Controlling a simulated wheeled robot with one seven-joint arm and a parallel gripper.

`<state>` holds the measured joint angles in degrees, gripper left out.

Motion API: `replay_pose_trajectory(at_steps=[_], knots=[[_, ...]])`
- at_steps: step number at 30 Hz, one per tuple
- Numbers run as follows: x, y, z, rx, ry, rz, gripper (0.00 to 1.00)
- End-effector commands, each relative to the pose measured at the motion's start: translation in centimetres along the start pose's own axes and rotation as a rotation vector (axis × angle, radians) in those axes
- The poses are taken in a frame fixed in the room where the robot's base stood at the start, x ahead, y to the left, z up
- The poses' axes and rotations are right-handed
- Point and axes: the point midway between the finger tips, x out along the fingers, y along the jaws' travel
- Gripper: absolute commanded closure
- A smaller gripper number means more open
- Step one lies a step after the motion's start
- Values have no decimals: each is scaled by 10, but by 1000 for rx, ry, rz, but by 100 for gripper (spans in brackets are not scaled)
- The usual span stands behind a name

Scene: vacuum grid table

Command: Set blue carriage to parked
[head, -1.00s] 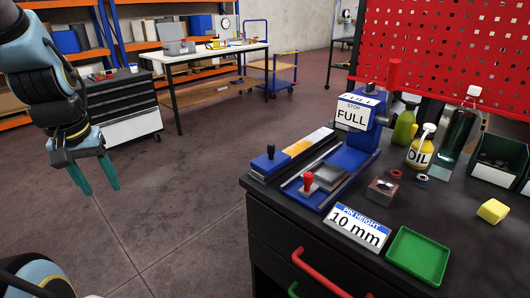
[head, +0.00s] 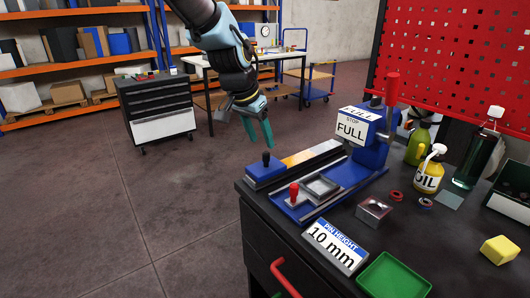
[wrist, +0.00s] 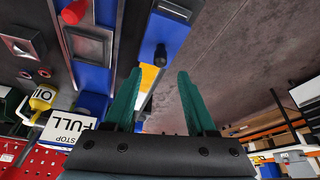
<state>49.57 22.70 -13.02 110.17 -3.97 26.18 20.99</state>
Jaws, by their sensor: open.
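The blue carriage (head: 263,173) is a blue block with an upright black knob (head: 266,158). It sits at the near left end of a narrow rail (head: 326,148) whose strip shows yellow and pale sections. The rail beyond the yellow section is partly hidden by a finger there.
Beside the rail is a blue slide with a red knob (head: 294,192) and grey square frame (head: 323,186). A blue post with a FULL STOP sign (head: 350,130) stands at the far end. A pin height sign (head: 334,246), green tray (head: 394,277) and oil bottle (head: 429,171) share the bench.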

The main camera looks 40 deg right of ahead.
Motion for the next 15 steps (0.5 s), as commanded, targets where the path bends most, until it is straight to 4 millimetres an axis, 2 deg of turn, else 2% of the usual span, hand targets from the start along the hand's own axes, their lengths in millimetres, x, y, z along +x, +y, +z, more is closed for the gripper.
replay_pose_trajectory(at_steps=[7,15], knots=[[45,0,1,-1,-5,1,44],[68,0,0,-1,-1,0,44]])
